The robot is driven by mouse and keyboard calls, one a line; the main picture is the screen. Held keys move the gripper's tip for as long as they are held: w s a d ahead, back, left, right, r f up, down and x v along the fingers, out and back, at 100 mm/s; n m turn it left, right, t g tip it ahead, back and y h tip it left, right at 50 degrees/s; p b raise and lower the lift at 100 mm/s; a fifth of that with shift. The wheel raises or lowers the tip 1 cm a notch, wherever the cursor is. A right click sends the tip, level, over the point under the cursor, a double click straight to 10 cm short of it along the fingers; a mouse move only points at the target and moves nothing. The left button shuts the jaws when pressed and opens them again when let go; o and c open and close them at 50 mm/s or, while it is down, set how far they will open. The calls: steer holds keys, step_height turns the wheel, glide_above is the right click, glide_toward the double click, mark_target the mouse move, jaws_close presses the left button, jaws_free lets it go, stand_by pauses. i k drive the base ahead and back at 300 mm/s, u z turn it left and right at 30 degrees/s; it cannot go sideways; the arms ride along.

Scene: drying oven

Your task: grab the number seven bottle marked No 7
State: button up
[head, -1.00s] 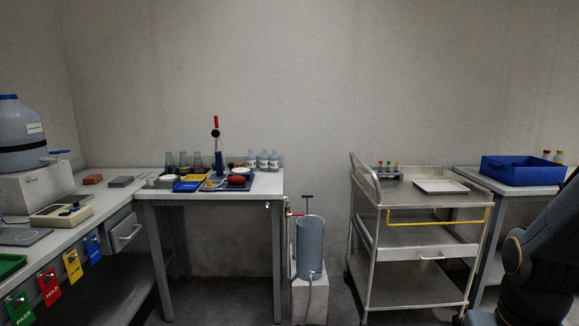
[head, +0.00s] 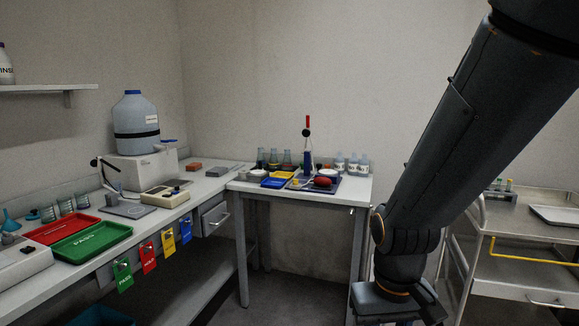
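Small clear bottles with pale labels (head: 352,165) stand in a row at the back right of the corner table. Their labels are too small to read, so I cannot tell which one, if any, is No 7. My arm rises across the right side of the head view and leaves it at the top. My gripper is out of view, so its state and what it may hold are hidden.
The corner table (head: 359,190) also holds flasks (head: 274,159), a blue tray (head: 277,182) and a red object (head: 322,181). Red (head: 62,229) and green (head: 92,242) trays lie on the left bench. A metal trolley (head: 515,245) stands at the right, partly behind my arm.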

mark_target(364, 164)
steer(key=u, duration=0.7)
steer(key=i, duration=1.85)
steer(key=z, duration=0.65)
steer(key=i, duration=0.7)
steer(key=z, duration=0.8)
